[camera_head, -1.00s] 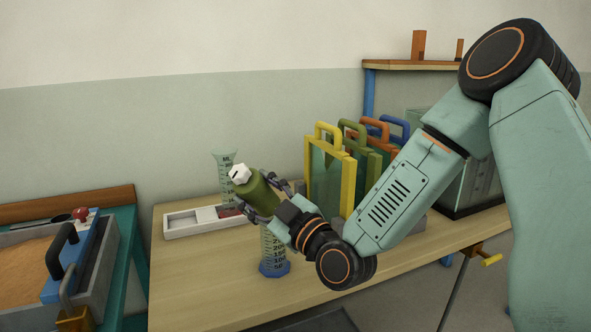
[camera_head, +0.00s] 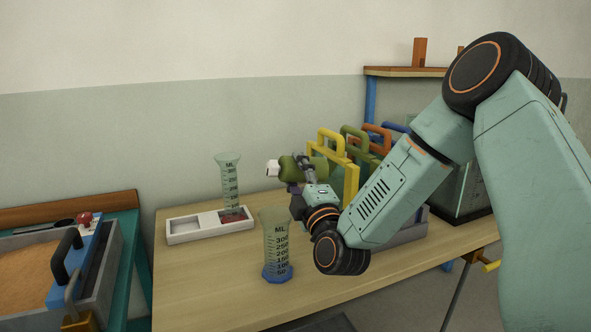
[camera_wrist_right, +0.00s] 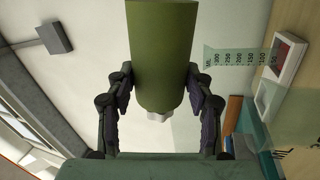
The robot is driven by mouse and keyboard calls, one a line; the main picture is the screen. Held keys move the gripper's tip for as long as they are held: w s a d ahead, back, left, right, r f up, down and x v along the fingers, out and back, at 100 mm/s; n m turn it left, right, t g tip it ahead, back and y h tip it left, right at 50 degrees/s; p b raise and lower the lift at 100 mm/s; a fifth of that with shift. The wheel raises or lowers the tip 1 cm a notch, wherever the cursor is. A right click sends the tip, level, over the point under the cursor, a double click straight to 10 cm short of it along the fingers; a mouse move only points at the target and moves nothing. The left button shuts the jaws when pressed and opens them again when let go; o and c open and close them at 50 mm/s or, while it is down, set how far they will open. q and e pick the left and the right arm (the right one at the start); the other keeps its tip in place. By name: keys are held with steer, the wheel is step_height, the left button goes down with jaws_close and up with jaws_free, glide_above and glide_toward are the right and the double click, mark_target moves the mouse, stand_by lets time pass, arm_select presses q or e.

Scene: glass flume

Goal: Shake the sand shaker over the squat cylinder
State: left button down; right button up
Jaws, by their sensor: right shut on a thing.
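My right gripper (camera_head: 305,170) is shut on the sand shaker (camera_head: 290,170), a green bottle with a white cap. The shaker lies nearly level in the grip, its cap toward the left. It is above and slightly right of the front clear graduated cylinder (camera_head: 276,244), which stands upright on a blue base and looks like the squat one. In the right wrist view, the shaker (camera_wrist_right: 163,55) sits between the fingers (camera_wrist_right: 160,88). A slimmer clear cylinder (camera_head: 229,180) stands behind, at the white tray. I cannot see sand falling. My left gripper is out of view.
The white tray (camera_head: 182,229) lies at the table's back left. Coloured handled frames (camera_head: 351,185) stand close behind the right gripper. A sand-filled box (camera_head: 28,262) is on the teal bench at left. The wooden table's front left (camera_head: 205,290) is clear.

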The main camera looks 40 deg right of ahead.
steer(key=n+y+p, duration=0.1)
steer(key=n, duration=0.2)
steer(key=shift+w+r, duration=0.1)
steer(key=shift+w, duration=0.05)
steer(key=n+y+p, duration=0.1)
steer(key=n, duration=0.2)
steer(key=shift+a+t+y+p, duration=0.1)
steer(key=shift+t+y+p, duration=0.2)
steer(key=shift+p, duration=0.1)
steer(key=shift+n+p, duration=0.5)
steer(key=shift+p, duration=0.2)
steer(key=shift+a+n+y+p, duration=0.1)
steer(key=shift+n+y+p, duration=0.4)
steer(key=shift+n+p, duration=0.5)
steer(key=n+p, duration=0.1)
steer(key=p, duration=0.1)
steer(key=shift+n+y+p, duration=0.4)
steer(key=shift+a+n+p, duration=0.1)
steer(key=shift+n+p, duration=0.25)
steer(key=shift+n, duration=0.05)
